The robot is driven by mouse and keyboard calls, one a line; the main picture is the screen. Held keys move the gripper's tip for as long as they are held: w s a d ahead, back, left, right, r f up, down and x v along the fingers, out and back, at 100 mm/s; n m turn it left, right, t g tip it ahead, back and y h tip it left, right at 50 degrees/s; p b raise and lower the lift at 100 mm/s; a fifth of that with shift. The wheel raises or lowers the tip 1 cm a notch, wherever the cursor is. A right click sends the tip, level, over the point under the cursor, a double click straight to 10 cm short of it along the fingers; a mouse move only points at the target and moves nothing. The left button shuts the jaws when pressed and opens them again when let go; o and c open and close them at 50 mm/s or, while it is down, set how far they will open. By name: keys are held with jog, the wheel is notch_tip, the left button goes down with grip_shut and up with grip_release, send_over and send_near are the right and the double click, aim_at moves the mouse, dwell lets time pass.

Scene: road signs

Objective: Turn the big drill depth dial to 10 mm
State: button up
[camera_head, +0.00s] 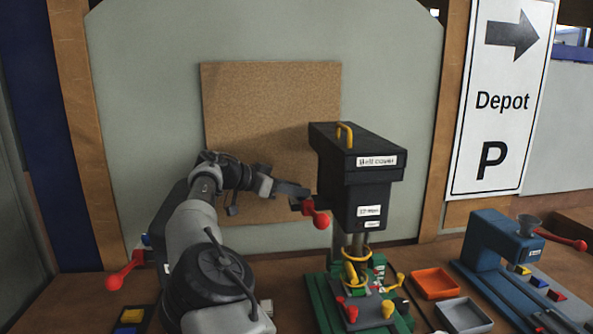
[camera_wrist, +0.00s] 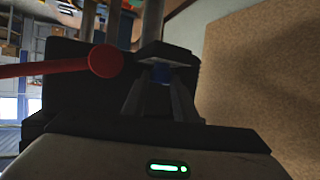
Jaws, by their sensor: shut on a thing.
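The big drill has a black head (camera_head: 352,185) over a green base (camera_head: 322,290), with small white labels on its front. A red ball-ended lever (camera_head: 321,220) sticks out at its left side; the lever also shows in the wrist view (camera_wrist: 104,61). My gripper (camera_head: 303,194) is at the left side of the black head, just above the lever. In the wrist view my gripper (camera_wrist: 160,88) is shut on a small blue part (camera_wrist: 160,74) against the dark machine body. The dial's scale and pointer are hidden, so I cannot read its setting.
A cork board (camera_head: 260,100) is on the wall behind. An orange tray (camera_head: 435,283) and a grey tray (camera_head: 463,315) lie right of the drill. A smaller blue machine (camera_head: 500,245) with a red lever stands at the right.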

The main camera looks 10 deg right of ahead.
jog(key=shift+w+a+r+m+g+p, duration=0.1)
jog(key=shift+w+r+m+g+p, duration=0.25)
jog(key=shift+p, duration=0.45)
jog(key=shift+h, duration=0.3)
jog(key=shift+s+f+m+g+p, duration=0.15)
jog(key=shift+s+m+g+p, duration=0.05)
jog(key=shift+m+g+p, duration=0.2)
jog(key=o, duration=0.9)
jog(key=shift+o, duration=0.8)
jog(key=shift+f, duration=0.1)
